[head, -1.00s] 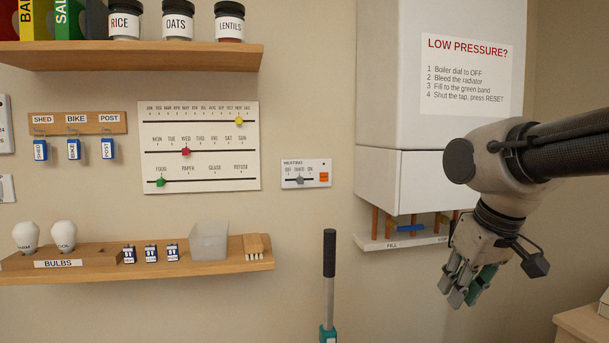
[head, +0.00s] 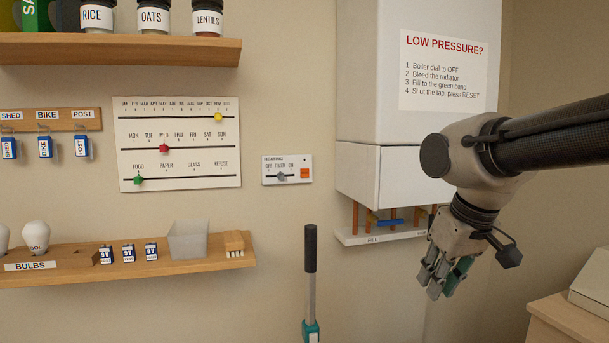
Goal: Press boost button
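A small white heating panel (head: 287,170) is fixed to the wall in the middle of the head view. It has a grey slider knob (head: 280,175) near the middle of its OFF to ON track. Grey fingers and a green pad show, but the gap between the fingers is unclear. I see nothing held.
The white boiler (head: 400,175) with pipes and a shelf below stands right of the panel. A black-handled tool (head: 311,250) rises below the panel. A lower wooden shelf (head: 205,263) and a slider calendar board (head: 180,188) are to the left. A wooden cabinet (head: 560,325) is lower right.

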